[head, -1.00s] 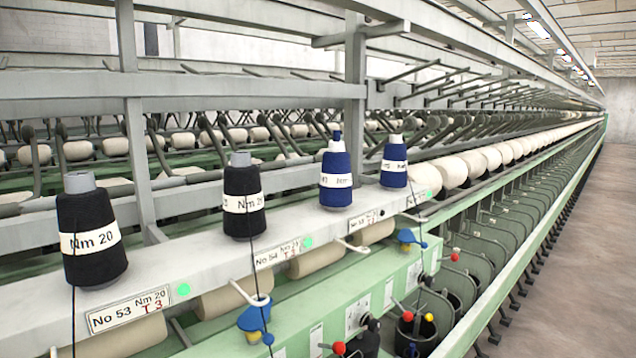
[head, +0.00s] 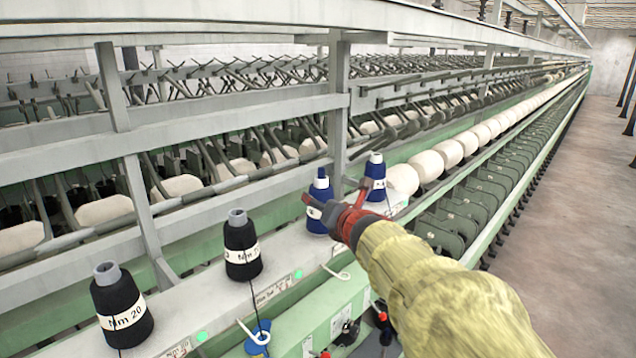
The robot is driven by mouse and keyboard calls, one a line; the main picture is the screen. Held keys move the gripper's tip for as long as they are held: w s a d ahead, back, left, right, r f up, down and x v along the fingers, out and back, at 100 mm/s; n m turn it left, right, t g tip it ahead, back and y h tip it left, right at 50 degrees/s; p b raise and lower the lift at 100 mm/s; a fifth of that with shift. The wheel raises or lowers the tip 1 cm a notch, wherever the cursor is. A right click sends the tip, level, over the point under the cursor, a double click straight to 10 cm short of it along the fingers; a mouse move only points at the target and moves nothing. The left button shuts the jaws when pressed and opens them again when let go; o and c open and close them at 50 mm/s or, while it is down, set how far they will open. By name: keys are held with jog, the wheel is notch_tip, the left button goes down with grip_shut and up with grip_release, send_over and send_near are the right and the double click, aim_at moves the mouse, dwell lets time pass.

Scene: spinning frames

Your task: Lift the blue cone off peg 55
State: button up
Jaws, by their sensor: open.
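Two blue cones with white bands stand upright on the pale rail in the head view. The left blue cone (head: 319,187) is partly covered by my gripper; the right blue cone (head: 376,168) stands just behind and right. My gripper (head: 337,191), red and dark, is open, with one finger across the front of the left blue cone and the other between the two cones. I cannot tell whether it touches either cone. The peg numbers by the blue cones cannot be read now.
Two black cones stand to the left on the same rail, one in the middle (head: 242,247) and one nearer (head: 122,308). A grey upright post (head: 339,105) rises close behind the blue cones. Horizontal bars run behind the rail. The floor (head: 570,220) at right is clear.

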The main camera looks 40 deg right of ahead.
aim_at(324, 186)
jog(key=d+r+n+p, duration=0.1)
jog(key=n, duration=0.1)
jog(key=d+r+n+y+p, duration=0.1)
jog(key=n, duration=0.1)
jog(key=d+r+n+p, duration=0.1)
jog(key=n, duration=0.1)
jog(key=shift+w+n+y+p, duration=0.3)
jog(key=shift+n, duration=0.1)
jog(key=shift+w+d+f, duration=0.1)
jog(key=shift+w, duration=0.1)
jog(key=x, duration=0.2)
jog(key=p+x, duration=0.1)
jog(key=x, duration=0.4)
jog(key=shift+w+r, duration=0.3)
jog(key=shift+w, duration=0.05)
jog(key=shift+s, duration=0.1)
jog(key=shift+c, duration=0.8)
jog(key=shift+f, duration=0.1)
grip_shut()
